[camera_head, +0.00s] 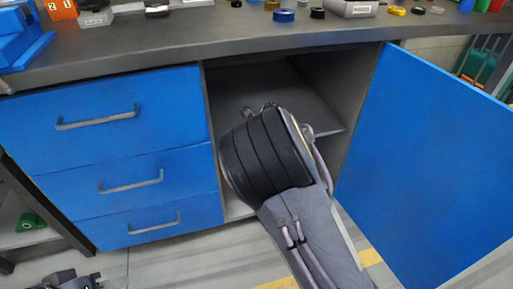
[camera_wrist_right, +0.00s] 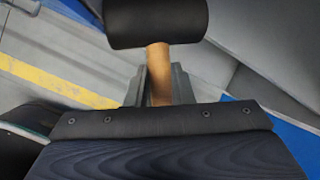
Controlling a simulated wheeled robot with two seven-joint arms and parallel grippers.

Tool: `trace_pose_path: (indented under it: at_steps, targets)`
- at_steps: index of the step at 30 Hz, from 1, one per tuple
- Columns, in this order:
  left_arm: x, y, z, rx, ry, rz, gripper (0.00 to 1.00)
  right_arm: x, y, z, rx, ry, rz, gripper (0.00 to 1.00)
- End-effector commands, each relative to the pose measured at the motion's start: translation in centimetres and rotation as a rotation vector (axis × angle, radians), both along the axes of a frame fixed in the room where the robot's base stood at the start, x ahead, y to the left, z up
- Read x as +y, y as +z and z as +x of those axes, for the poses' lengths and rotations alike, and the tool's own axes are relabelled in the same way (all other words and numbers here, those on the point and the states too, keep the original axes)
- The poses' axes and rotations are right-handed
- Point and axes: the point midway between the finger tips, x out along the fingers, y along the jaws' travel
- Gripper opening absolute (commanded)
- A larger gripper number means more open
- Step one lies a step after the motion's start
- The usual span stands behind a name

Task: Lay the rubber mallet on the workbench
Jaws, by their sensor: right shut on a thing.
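The rubber mallet, with a black head (camera_wrist_right: 155,22) and a wooden handle (camera_wrist_right: 159,72), shows in the right wrist view. My right gripper (camera_wrist_right: 160,88) is shut on the handle, with the head beyond the fingertips. In the head view my right arm reaches to the open cabinet bay under the workbench (camera_head: 230,37). The arm hides the mallet and most of the right gripper there. A dark part of my left arm or gripper (camera_head: 70,281) shows at the bottom left edge. Its jaws cannot be made out.
The blue cabinet door (camera_head: 430,165) stands open at the right of the bay. A grey shelf (camera_head: 270,90) crosses the bay. Blue drawers (camera_head: 105,110) are at the left. Small parts and boxes line the back of the bench top; its front strip is clear.

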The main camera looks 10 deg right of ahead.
Motion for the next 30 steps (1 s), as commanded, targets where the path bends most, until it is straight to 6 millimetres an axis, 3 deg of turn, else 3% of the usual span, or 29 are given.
trace_pose_path:
  at_steps: [5,8,15,21,27,30]
  targets:
    - [0.0,0.0,0.0,0.000,0.000,0.000,0.36,-0.4,0.0,-1.3,-0.006,0.273,0.010,0.00]
    - [0.0,0.0,0.0,0.000,0.000,0.000,0.36,-0.6,0.2,-2.4,-0.008,0.533,0.011,0.00]
    - [0.0,0.0,0.0,0.000,0.000,0.000,0.36,-1.6,0.4,-6.2,-0.006,1.369,0.003,0.00]
    - [0.0,0.0,0.0,0.000,0.000,0.000,0.36,-2.4,0.2,-9.1,-0.002,1.959,0.002,0.00]
    - [0.0,0.0,0.0,0.000,0.000,0.000,0.36,-3.2,0.0,-11.2,0.001,2.389,0.002,0.00]
    - [0.0,0.0,0.0,0.000,0.000,0.000,0.36,-3.4,-0.1,-11.7,0.005,2.481,0.000,0.00]
